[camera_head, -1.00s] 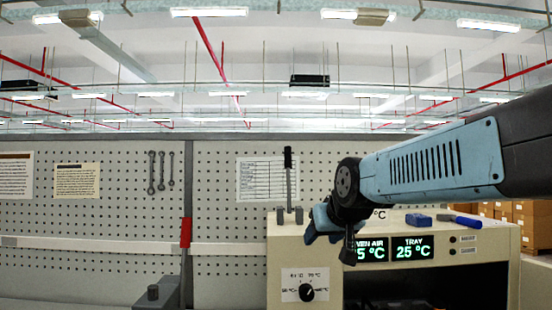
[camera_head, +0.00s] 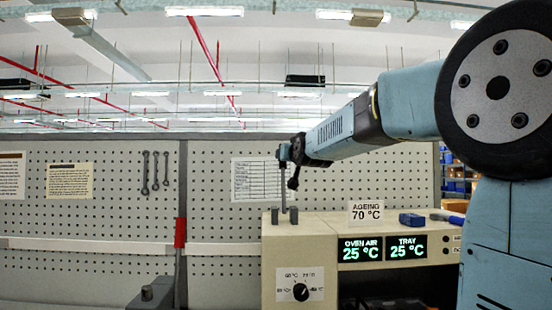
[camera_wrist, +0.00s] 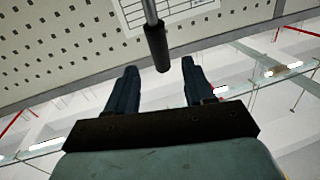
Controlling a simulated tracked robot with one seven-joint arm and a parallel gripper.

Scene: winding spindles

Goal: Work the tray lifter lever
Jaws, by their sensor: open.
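A lever with a grey upright rod (camera_head: 284,196) stands on top of the cream oven cabinet (camera_head: 330,222), between two short grey posts. Its black handle (camera_wrist: 157,48) shows in the wrist view. In the head view the rod's top is hidden by my gripper (camera_head: 287,165). My gripper (camera_wrist: 160,66) is open and empty, with its fingers to either side of the handle's end in the wrist picture. I cannot tell whether they touch it. A second lever with a red handle (camera_head: 180,232) stands left of the cabinet. No label shows which is the tray lifter.
Displays (camera_head: 382,249) read oven air 25 °C and tray 25 °C. A dial (camera_head: 300,291) and an "Ageing 70 °C" sign (camera_head: 366,211) are on the cabinet. A blue block (camera_head: 412,219) lies on its top. The pegboard (camera_head: 110,220) stands behind.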

